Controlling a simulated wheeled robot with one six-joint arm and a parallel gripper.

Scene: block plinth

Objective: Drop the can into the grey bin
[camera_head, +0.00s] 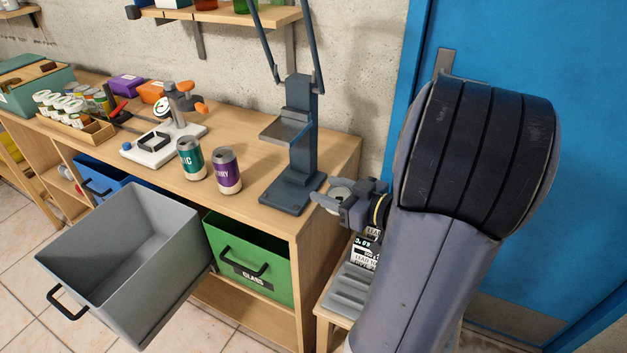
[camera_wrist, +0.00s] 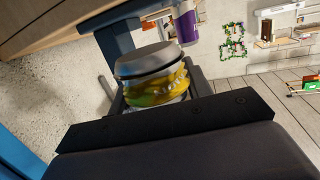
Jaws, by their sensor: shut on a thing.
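My gripper (camera_head: 343,199) is shut on a short, crumpled can (camera_wrist: 150,88) with a silver lid and a yellow-green body. In the head view only its round grey top shows between the fingers. It is held in the air just right of the workbench's end. The grey bin (camera_head: 90,290) is pulled out at the lower left, with its open top facing up and its visible inside empty. My gripper is well to the right of it and apart from it. A teal can (camera_head: 190,158) and a purple can (camera_head: 227,171) stand upright on the bench.
A dark blue stand with a lever (camera_head: 300,130) rises at the bench's right end, between gripper and cans. A green bin (camera_head: 270,262) marked GLASS and a blue bin (camera_head: 95,180) sit under the bench. A low stand with a grey tray (camera_head: 350,290) is below my gripper. A blue door is right.

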